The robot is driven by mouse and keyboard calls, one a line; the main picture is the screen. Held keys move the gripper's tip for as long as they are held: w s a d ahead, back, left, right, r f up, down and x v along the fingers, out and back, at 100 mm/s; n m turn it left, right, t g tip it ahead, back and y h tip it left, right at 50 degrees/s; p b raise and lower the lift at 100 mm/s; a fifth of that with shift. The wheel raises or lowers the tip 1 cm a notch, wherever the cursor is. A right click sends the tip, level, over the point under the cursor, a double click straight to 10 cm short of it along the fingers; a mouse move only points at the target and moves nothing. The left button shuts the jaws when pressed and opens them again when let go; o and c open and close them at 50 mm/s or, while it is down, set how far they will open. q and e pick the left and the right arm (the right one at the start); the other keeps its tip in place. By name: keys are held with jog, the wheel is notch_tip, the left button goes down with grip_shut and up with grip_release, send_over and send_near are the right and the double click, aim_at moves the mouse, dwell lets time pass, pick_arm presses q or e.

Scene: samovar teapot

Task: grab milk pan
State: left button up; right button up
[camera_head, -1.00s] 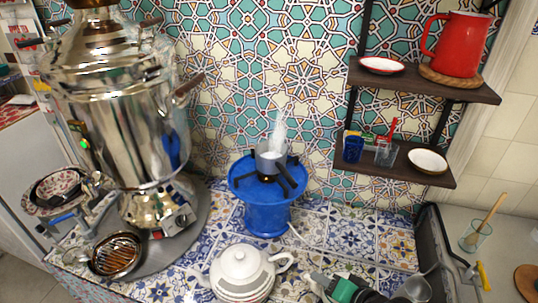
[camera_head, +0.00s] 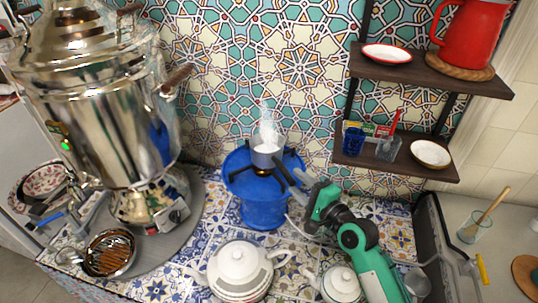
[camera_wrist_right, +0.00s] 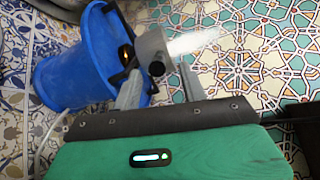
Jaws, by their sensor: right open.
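The milk pan (camera_head: 266,156) is a small grey pan with white steam rising from it. It sits on the black burner stand on top of a blue round stove (camera_head: 262,206). In the right wrist view, the pan (camera_wrist_right: 151,44) shows with its dark handle end (camera_wrist_right: 157,68) pointing toward the camera. My right gripper (camera_head: 297,181) is just right of the pan and below it in the picture. In the right wrist view its open fingers (camera_wrist_right: 160,78) lie on either side of the handle end; I cannot tell whether they touch it. My left gripper is not in view.
A large shiny samovar (camera_head: 105,100) stands at the left. White teapots (camera_head: 238,268) (camera_head: 341,284) stand in front on the tiled counter. A dark wall shelf (camera_head: 400,160) with cups and dishes is at the right. A strainer-like pan (camera_head: 108,254) lies front left.

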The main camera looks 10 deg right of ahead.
aim_at(287, 172)
jog(key=p+x, duration=0.2)
jog(key=x, duration=0.3)
jog(key=shift+w+a+f, duration=0.1)
jog(key=shift+w+a, duration=0.1)
jog(key=shift+w, duration=0.15)
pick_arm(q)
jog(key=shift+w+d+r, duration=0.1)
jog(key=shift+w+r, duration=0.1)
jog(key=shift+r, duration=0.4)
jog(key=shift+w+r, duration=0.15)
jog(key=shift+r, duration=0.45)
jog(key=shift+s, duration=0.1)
pick_arm(e)
grip_shut()
